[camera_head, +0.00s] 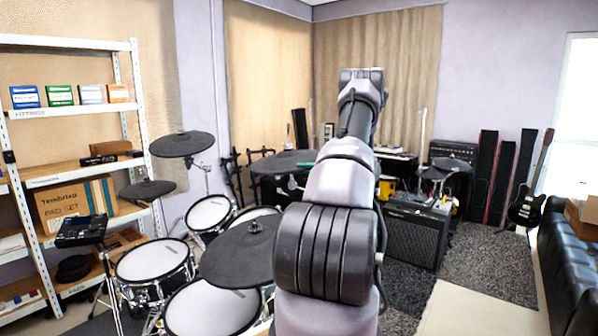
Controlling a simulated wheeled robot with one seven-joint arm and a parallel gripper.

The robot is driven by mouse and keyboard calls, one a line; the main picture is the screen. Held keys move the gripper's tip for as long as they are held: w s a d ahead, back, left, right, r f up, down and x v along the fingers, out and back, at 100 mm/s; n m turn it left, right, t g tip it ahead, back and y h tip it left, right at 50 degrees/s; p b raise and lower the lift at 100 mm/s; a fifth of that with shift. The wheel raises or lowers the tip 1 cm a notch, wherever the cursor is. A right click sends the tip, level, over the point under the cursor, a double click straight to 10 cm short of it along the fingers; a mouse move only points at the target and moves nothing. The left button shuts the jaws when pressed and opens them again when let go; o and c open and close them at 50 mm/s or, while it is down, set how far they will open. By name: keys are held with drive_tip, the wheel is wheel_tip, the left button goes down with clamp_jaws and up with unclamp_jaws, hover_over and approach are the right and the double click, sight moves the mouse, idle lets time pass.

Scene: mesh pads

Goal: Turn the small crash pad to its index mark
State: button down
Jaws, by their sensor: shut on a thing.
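Several dark round cymbal pads stand around the drum kit; I cannot tell which is the small crash pad. One pad (183,144) is at the upper left on a stand. A smaller one (148,190) is below it. A wide one (240,252) is in front, left of my arm. Another dark round pad (275,162) lies farther back, partly hidden by my arm, with a small green piece (303,165) near its edge. No index mark can be made out. My arm rises through the middle of the view; its gripper is hidden behind it.
White-headed drums (210,213) fill the lower left. A shelf rack (75,170) with boxes stands at the far left. A black amplifier (412,232) is right of my arm, and a dark sofa (568,262) is at the right edge. Pale floor (478,308) is clear at the lower right.

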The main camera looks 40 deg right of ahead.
drive_tip(key=shift+s+d+r+n+g+y, duration=0.15)
drive_tip(key=shift+d+n+g+y, duration=0.3)
drive_tip(key=shift+d+g+y, duration=0.25)
drive_tip(key=shift+d+r+n+g+y, duration=0.1)
drive_tip(key=shift+d+n+g+y, duration=0.4)
drive_tip(key=shift+d, duration=0.25)
drive_tip(key=c, duration=0.8)
unclamp_jaws()
drive_tip(key=shift+s, duration=0.1)
drive_tip(key=v, duration=1.1)
